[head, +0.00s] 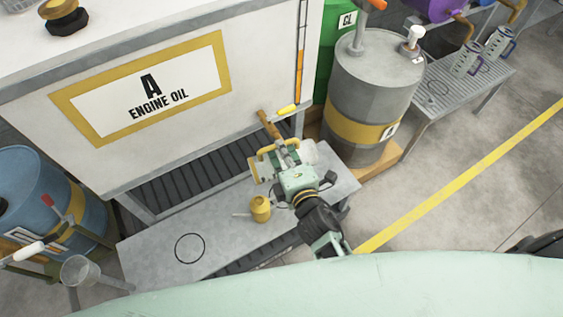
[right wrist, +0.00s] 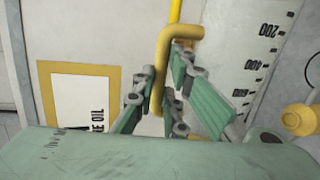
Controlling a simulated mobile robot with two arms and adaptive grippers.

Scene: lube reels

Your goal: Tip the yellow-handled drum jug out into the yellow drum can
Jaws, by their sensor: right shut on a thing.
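My right gripper (head: 284,160) is above the grey bench, its fingers shut around the yellow handle of the drum jug. In the right wrist view the gripper (right wrist: 160,100) closes on this handle (right wrist: 165,50), and the jug's pale wall (right wrist: 245,50) with its black scale is at the right. In the head view the gripper partly hides the jug (head: 258,172); its contents cannot be made out. The yellow drum can (head: 260,208), with a thin spout to the left, stands on the bench just below and left of the gripper. My left gripper is not in view.
The engine oil tank (head: 190,130) stands behind the bench (head: 160,262). A grey drum with a yellow band (head: 375,95) is at the right, a blue drum (head: 40,190) at the left. A clear funnel-like vessel (head: 80,270) is at lower left. The bench's left part is bare around a black ring.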

